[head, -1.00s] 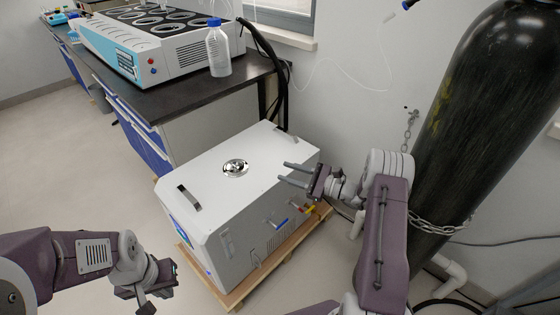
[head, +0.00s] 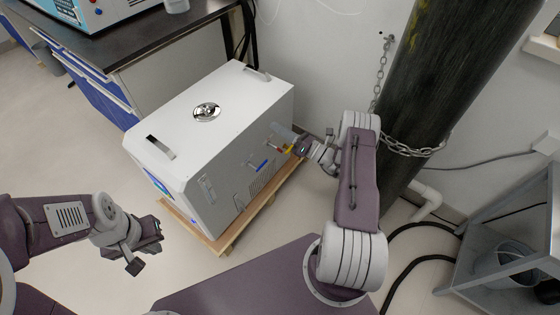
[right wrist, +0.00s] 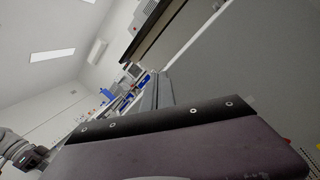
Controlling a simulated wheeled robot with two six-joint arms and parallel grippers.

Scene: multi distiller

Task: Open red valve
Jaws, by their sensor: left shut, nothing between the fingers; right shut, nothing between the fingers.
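The white box unit (head: 225,130) stands on a wooden pallet, with small coloured valve handles low on its right-hand side. A blue handle (head: 262,166) shows clearly. A yellow part (head: 286,150) with a small spot of red shows right under my right gripper, which hides most of the red valve. My left gripper (head: 145,252) is shut and empty, over the floor at left.
A large dark gas cylinder (head: 440,90), held by a chain (head: 410,150), stands right of my right arm. The lab bench (head: 160,35) is behind the box. A grey metal stand (head: 510,230) and black hoses are at the right. The floor at left is clear.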

